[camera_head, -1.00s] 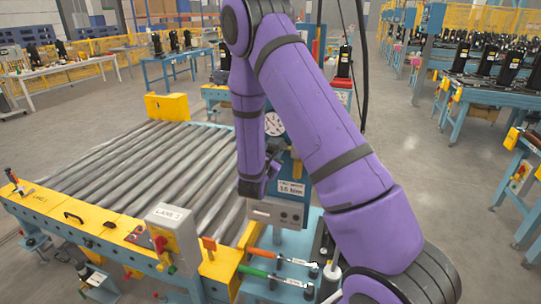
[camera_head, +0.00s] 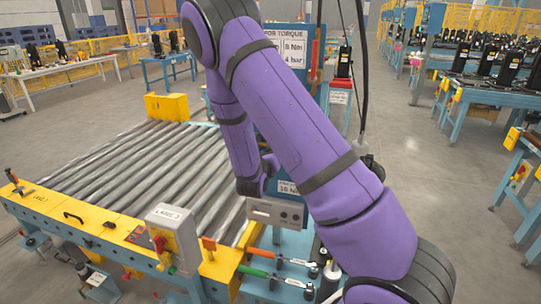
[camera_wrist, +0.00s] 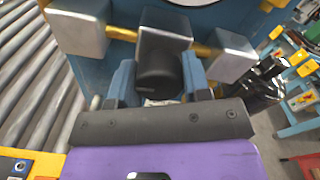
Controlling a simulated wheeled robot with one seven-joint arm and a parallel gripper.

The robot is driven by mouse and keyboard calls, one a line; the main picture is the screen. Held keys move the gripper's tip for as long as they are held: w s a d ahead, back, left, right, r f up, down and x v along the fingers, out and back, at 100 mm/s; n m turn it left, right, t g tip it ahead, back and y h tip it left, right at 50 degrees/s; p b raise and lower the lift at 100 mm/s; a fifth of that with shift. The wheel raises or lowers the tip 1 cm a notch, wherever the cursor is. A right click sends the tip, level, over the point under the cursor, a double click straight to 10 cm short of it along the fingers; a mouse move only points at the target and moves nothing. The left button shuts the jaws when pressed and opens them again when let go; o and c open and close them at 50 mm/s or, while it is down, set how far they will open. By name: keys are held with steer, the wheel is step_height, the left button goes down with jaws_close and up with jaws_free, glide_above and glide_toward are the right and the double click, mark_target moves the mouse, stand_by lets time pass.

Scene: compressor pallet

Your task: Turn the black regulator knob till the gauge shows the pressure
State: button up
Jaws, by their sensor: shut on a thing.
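In the wrist view the black regulator knob (camera_wrist: 158,72) sits below a grey metal block on a brass pipe. My gripper (camera_wrist: 157,80) is shut on the knob, with one blue finger on each side of it. Only the lower rim of a round pale dial, seemingly the gauge (camera_wrist: 190,2), shows at the top edge. Its needle and scale are out of view. In the head view my purple arm hides the gauge, the knob and the fingers. A sign (camera_head: 294,50) on the blue panel reads "8 Nm" and "4 bar".
Metal blocks flank the knob at left (camera_wrist: 78,32) and right (camera_wrist: 230,57) along the pipe. The roller conveyor (camera_head: 140,165) lies left of the panel. Open floor is at right.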

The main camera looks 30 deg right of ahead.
steer(key=n, duration=0.3)
steer(key=shift+a+n, duration=0.1)
steer(key=shift+n, duration=2.1)
steer(key=o, duration=0.9)
steer(key=v, duration=1)
steer(key=shift+s+a, duration=0.2)
steer(key=shift+a, duration=0.15)
steer(key=shift+r, duration=0.1)
